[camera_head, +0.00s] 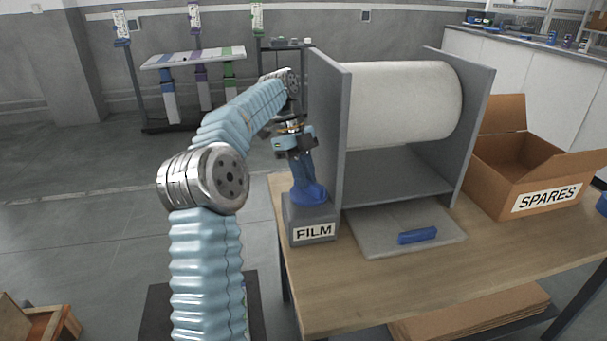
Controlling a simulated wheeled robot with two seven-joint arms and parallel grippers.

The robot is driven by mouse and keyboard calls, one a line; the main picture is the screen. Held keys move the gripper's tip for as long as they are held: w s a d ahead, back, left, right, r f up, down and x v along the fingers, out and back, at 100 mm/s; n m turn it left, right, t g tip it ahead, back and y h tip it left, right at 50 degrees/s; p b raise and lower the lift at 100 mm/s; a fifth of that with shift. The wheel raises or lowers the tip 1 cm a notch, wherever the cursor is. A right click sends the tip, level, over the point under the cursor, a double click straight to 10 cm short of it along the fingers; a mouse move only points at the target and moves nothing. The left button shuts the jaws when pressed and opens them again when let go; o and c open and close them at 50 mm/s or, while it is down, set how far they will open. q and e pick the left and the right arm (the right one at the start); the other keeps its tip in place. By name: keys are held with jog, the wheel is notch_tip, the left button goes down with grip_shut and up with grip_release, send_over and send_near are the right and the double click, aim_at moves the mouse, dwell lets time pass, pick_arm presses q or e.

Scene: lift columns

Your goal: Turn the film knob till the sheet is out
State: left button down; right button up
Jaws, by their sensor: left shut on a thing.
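The film knob (308,193) is blue, with an upright part rising from a round base on a grey block labelled FILM (313,232). My left gripper (300,160) comes down from above and is shut on the knob's upper part. A large white film roll (404,103) sits between two grey side panels (330,130) right of the knob. A pale translucent sheet (375,238) lies flat on the table in front of the roll, with a blue bar (417,236) on it. My right gripper is out of view.
The wooden table (480,257) carries the dispenser. An open cardboard box labelled SPARES (545,197) stands at its right. Flat cardboard (470,312) lies on a lower shelf. A rack with coloured columns (195,60) stands at the back left.

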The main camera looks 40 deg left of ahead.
pick_arm(q)
jog(key=shift+w+m+g+y, duration=0.15)
jog(key=shift+m+g, duration=0.2)
jog(key=shift+m, duration=0.65)
jog(key=shift+w+m+g+y, duration=0.15)
jog(key=shift+m+g, duration=0.2)
jog(key=shift+m, duration=0.65)
jog(key=c, duration=1)
grip_release()
jog(key=shift+d, duration=0.1)
jog(key=shift+c, duration=0.2)
jog(key=shift+s, duration=0.1)
